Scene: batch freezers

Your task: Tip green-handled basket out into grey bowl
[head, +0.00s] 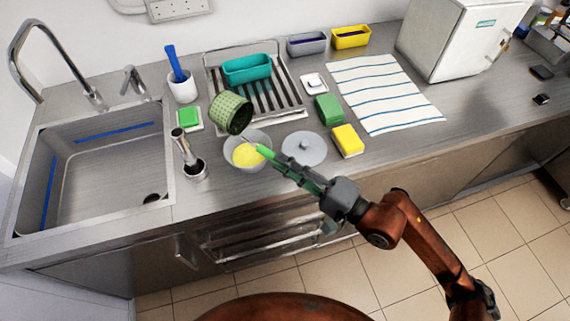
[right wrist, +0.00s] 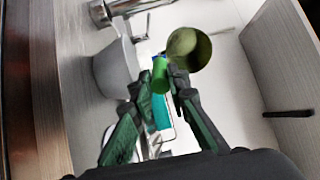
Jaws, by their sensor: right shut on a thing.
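The green basket (head: 227,108) is tilted in the air above the back of the grey bowl (head: 262,137), its dark opening facing down and right. Its green handle (head: 265,152) runs to my right gripper (head: 273,159), which is shut on it. Yellow contents (head: 246,155) lie in the bowl. In the right wrist view the basket (right wrist: 190,50) and handle (right wrist: 160,78) show beyond my fingers, with the bowl (right wrist: 115,70) to the left. The basket's inside is too dark to tell if anything is left. My left gripper is out of view.
A grey round lid (head: 304,148) lies right of the bowl, with yellow (head: 348,140) and green (head: 328,108) sponge-like blocks near it. A dish rack (head: 280,97) with a teal tub (head: 246,69) stands behind. The sink (head: 95,165) is left. A striped cloth (head: 385,92) lies right.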

